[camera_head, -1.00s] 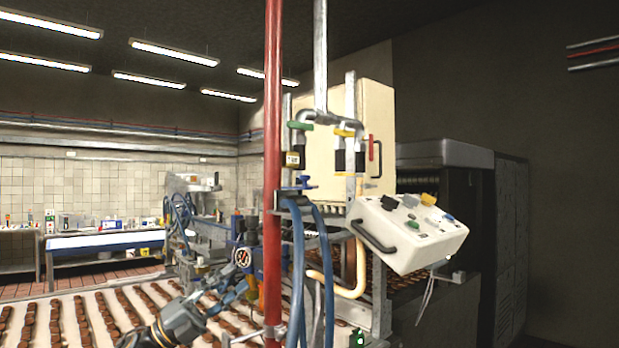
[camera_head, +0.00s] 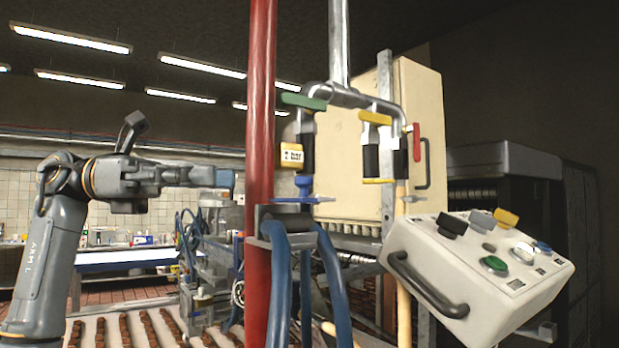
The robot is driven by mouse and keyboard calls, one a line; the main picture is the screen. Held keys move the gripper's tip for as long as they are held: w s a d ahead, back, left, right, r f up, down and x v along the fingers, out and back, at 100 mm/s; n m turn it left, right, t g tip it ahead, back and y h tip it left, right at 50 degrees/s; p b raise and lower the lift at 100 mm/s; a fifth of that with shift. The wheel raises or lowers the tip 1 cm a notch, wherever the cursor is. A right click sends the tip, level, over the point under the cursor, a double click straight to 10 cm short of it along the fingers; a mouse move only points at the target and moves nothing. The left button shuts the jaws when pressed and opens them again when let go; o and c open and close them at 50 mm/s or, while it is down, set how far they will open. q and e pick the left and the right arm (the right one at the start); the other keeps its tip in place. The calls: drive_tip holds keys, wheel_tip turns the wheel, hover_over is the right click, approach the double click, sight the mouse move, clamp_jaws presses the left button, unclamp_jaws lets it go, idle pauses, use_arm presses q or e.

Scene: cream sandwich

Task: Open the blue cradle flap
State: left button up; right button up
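A blue flap-like piece (camera_head: 303,198) with an upright blue tab sits above the grey cradle (camera_head: 263,222). It lies roughly level, and I cannot tell whether it is latched. Blue hoses (camera_head: 281,285) hang over the cradle in front of the red pole. My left gripper (camera_head: 228,179) is raised at the left and points right. Its blue-tinted tips are just left of the red pole in the picture and apart from the flap. The fingers overlap side-on, so their opening is hidden. My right gripper is out of view.
A red vertical pole (camera_head: 261,120) stands between my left gripper and the flap in the picture. Pipes with green (camera_head: 303,102) and yellow (camera_head: 375,118) valve handles hang above. A tilted control box (camera_head: 440,262) is at the right. A conveyor (camera_head: 105,318) with brown pieces runs below.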

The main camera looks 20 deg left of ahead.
sight(304, 178)
use_arm(q)
drive_tip(key=d, duration=0.3)
drive_tip(key=w+d+p, duration=0.1)
drive_tip(key=d, duration=0.3)
drive_tip(key=d+p, duration=0.1)
drive_tip(key=d, duration=0.3)
drive_tip(key=shift+w+d, duration=0.15)
drive_tip(key=shift+w, duration=0.15)
drive_tip(key=shift+d, duration=0.45)
drive_tip(key=shift+w+f, duration=0.1)
clamp_jaws()
drive_tip(key=shift+d, duration=0.1)
drive_tip(key=shift+w, duration=0.1)
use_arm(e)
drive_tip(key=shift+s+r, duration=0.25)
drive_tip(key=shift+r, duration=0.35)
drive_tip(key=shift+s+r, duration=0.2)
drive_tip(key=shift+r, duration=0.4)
